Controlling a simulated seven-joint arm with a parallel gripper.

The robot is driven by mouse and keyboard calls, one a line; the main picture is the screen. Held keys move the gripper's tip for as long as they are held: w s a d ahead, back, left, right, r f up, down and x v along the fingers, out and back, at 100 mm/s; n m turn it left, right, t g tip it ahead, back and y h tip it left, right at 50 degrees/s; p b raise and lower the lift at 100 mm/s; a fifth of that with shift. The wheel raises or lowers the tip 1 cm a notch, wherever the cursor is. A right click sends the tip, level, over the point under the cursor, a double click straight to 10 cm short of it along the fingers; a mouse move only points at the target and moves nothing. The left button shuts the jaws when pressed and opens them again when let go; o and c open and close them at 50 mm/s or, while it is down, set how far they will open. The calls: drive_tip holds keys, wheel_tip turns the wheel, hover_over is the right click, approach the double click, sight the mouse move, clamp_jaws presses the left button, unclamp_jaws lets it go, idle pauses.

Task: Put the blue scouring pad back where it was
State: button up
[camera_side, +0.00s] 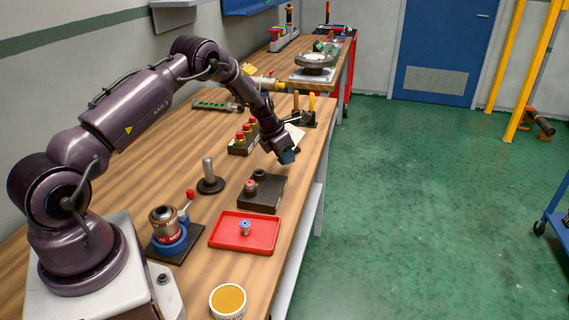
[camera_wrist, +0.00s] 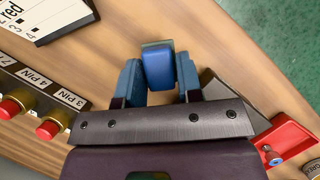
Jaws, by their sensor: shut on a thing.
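The blue scouring pad (camera_wrist: 157,65) is a small rounded blue block between the two blue fingers of my gripper (camera_wrist: 158,82) in the wrist view. My gripper is shut on it. In the side view my gripper (camera_side: 286,157) hangs over the front edge area of the wooden bench (camera_side: 190,150), with blue showing at its tip. The pad appears held above the bench top; the exact height is hard to tell. The side view does not separate the pad clearly from the fingers.
A black block (camera_side: 262,196) with a red-topped part lies nearer the camera. A red-button block (camera_side: 240,146) and white card (camera_wrist: 40,14) lie close by.

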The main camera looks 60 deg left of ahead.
drive_tip(key=shift+w+a+f, duration=0.1)
drive_tip(key=shift+f, duration=1.65)
drive_tip(key=o, duration=1)
drive_tip(key=shift+f, duration=0.1)
drive_tip(key=shift+c, duration=0.2)
